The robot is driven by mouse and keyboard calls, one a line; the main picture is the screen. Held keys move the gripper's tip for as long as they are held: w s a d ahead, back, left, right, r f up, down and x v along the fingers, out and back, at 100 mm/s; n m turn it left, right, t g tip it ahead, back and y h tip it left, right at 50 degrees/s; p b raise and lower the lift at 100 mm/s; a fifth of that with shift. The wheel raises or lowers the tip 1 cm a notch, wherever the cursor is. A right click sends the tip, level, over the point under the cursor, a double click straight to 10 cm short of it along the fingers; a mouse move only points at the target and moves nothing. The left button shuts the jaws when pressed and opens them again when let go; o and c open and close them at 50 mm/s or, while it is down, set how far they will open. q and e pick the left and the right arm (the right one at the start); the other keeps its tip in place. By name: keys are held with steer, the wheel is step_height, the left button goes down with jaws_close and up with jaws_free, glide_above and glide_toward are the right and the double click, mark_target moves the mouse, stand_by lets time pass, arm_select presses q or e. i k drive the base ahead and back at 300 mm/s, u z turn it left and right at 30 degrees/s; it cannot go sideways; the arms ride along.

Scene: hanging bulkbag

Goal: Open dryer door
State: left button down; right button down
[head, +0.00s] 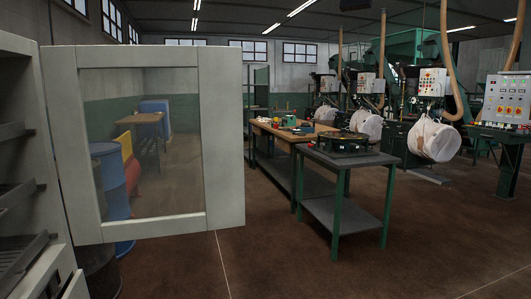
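The dryer door (222,150) is a pale grey frame with a large glass pane, in the left half of the head view. It stands swung out from the dryer body (22,145) at the far left edge, so the door is open. Part of the dryer's inside shows, with dark shelves or trays (18,192) in it. The door's handle does not show. Neither of my grippers is in the head view, and nothing is seen touching the door.
A blue barrel (112,190) and a dark drum (100,272) stand behind the door. A green-legged metal table (340,211) and a long workbench (283,134) stand right of it. Machines with white bags (433,139) are further back. The brown floor at front right is clear.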

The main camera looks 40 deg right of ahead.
mark_target(220, 69)
steer(key=z, duration=0.7)
steer(key=i, duration=0.75)
steer(key=z, duration=0.3)
